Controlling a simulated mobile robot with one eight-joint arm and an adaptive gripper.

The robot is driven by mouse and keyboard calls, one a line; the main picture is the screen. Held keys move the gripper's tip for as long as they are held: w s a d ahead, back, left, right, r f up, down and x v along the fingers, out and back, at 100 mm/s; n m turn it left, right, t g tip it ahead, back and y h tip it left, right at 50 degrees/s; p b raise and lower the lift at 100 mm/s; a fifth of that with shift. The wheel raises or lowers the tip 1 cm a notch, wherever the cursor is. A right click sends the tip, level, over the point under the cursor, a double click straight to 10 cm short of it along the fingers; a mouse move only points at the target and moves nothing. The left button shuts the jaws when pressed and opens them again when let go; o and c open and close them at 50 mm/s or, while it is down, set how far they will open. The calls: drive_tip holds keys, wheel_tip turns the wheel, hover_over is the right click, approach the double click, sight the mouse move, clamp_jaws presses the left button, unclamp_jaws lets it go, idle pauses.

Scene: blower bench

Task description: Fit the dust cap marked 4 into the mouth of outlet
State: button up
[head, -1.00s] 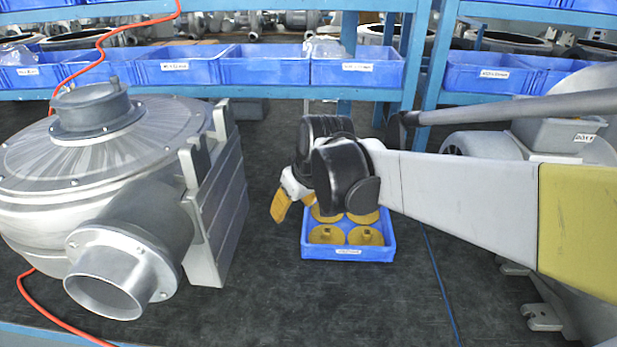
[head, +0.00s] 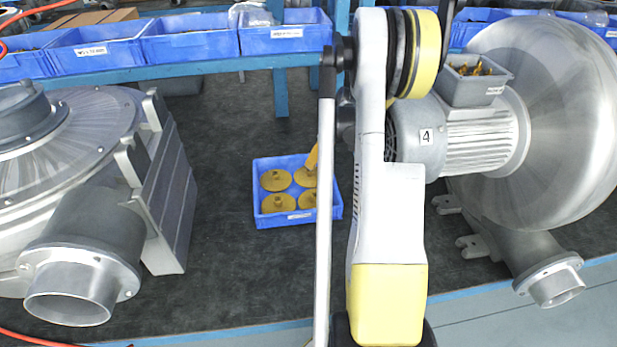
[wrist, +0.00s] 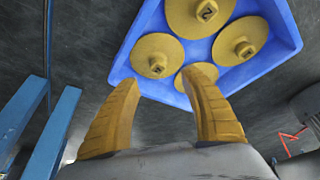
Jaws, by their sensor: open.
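Several round yellow dust caps with square knobs lie in a blue tray (head: 290,219), among them a front-left cap (head: 273,203) and a back-left cap (head: 275,180). In the wrist view the knobs carry dark marks; a right cap (wrist: 240,41) and a left cap (wrist: 153,58) show, but I cannot read their marks surely. My gripper (wrist: 165,78) is open and empty, its yellow fingers short of the caps. In the head view one finger shows over the tray's back right; my arm hides the rest. The right blower's outlet (head: 556,289) and the left blower's outlet (head: 68,294) show open mouths.
The left blower (head: 65,150) stands at left. Blue bins (head: 190,40) line the rack behind. Dark bench surface is free left of the tray.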

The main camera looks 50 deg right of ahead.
sight(310, 174)
drive_tip(key=b+x, duration=0.3)
drive_tip(key=x, duration=0.5)
drive_tip(key=shift+w+d+f+b, duration=0.15)
drive_tip(key=shift+w+d+b, duration=0.05)
drive_tip(key=shift+w+b, duration=0.1)
drive_tip(key=shift+s, duration=0.1)
clamp_jaws()
